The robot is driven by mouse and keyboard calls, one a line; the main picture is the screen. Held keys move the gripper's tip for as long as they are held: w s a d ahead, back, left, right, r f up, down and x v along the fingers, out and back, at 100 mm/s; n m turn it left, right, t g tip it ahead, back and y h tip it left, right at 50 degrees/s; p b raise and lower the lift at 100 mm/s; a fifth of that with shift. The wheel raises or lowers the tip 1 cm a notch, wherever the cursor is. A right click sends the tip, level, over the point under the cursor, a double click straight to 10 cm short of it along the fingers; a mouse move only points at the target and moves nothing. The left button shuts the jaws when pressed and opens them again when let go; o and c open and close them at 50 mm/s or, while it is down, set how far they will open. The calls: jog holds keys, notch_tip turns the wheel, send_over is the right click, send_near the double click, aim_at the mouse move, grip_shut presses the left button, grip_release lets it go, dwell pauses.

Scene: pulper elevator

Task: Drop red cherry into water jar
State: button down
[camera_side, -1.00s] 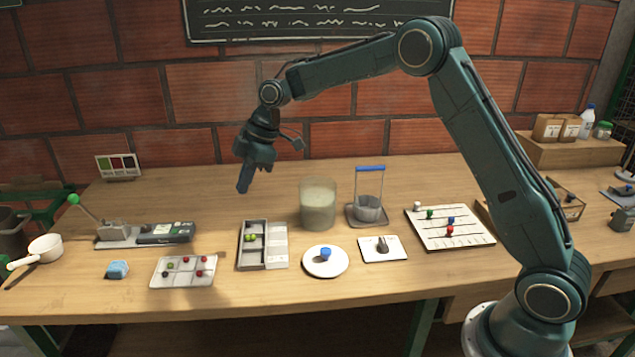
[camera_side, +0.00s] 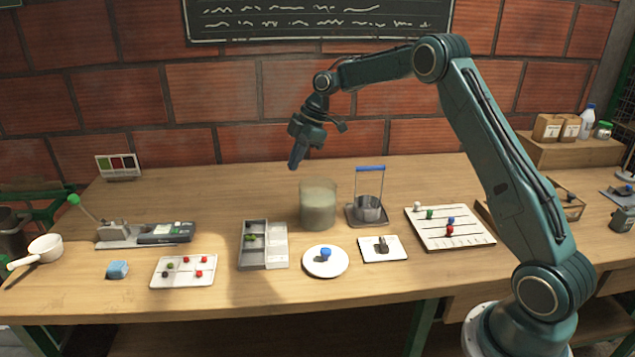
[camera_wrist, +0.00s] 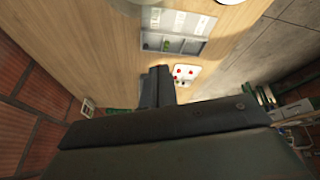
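The water jar (camera_side: 318,208) is a cloudy glass cylinder standing upright mid-table in the side view. My gripper (camera_side: 294,166) is in the air above and slightly left of the jar, fingers pointing down. In the wrist view, my gripper (camera_wrist: 157,68) has its fingers close together, with a small red patch at the tips that looks like a red cherry, mostly hidden. Other red cherries (camera_side: 199,273) lie in a white tray (camera_side: 158,283) at the front left, along with a green and a dark one.
A grey divided box (camera_side: 245,262) with green cherries stands left of the jar. A metal cup with a blue handle (camera_side: 370,168) stands close right of it. A white plate with a blue piece (camera_side: 326,254) lies in front. The table behind the jar is clear.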

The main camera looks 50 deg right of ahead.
jog(key=s+d, duration=0.2)
jog(key=d, duration=0.7)
jog(key=shift+s+f, duration=0.2)
jog(key=shift+f, duration=0.2)
jog(key=shift+f, duration=0.1)
jog(key=shift+f, duration=2.9)
jog(key=c, duration=1.6)
grip_release()
jog(key=shift+d, duration=0.1)
